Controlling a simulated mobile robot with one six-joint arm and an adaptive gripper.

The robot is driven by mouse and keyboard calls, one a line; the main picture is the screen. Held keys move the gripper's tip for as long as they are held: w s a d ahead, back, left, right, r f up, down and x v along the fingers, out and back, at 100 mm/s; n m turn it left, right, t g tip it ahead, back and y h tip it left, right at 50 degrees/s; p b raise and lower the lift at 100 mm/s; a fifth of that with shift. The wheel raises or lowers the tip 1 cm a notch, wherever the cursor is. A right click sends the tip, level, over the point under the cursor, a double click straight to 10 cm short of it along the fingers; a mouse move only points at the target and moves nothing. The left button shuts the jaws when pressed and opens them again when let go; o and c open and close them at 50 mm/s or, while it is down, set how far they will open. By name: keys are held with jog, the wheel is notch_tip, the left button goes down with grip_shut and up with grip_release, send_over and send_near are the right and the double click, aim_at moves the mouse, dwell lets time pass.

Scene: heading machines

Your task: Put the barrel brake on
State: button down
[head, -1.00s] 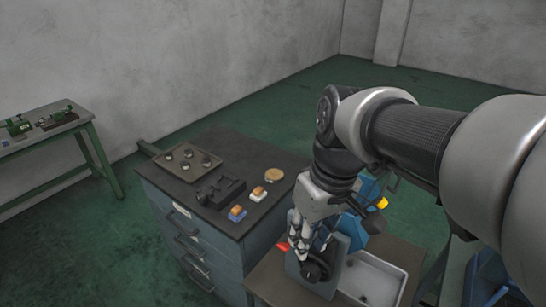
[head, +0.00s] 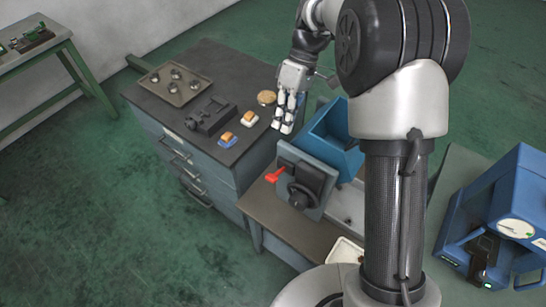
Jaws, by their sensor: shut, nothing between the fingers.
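A red lever (head: 275,176) sticks out from the left side of a grey machine panel (head: 318,174); I take it for the brake handle, though no label shows. A black round knob or handwheel (head: 303,196) is on the same panel. Behind the panel is a blue open-topped barrel or tub (head: 335,135). My gripper (head: 283,126) is shut and empty. It appears above and behind the panel, near the right edge of the dark bench, apart from the lever in the picture.
A dark-topped drawer bench (head: 215,60) carries a tray of small round parts (head: 174,84), a black fixture (head: 210,116), two small blocks (head: 228,139) and a tan disc (head: 266,97). A blue machine with a dial (head: 516,228) stands at right. Green floor is clear at lower left.

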jog(key=shift+s, duration=0.1)
jog(key=b, duration=0.3)
send_near(278, 173)
jog(key=s+a+f, duration=0.3)
jog(key=a+f, duration=0.1)
jog(key=f, duration=0.1)
jog(key=shift+a, duration=0.35)
jog(key=shift+s, duration=0.2)
jog(key=shift+s+a+f+t, duration=0.1)
jog(key=shift+s+a+t, duration=0.05)
jog(key=shift+t, duration=0.15)
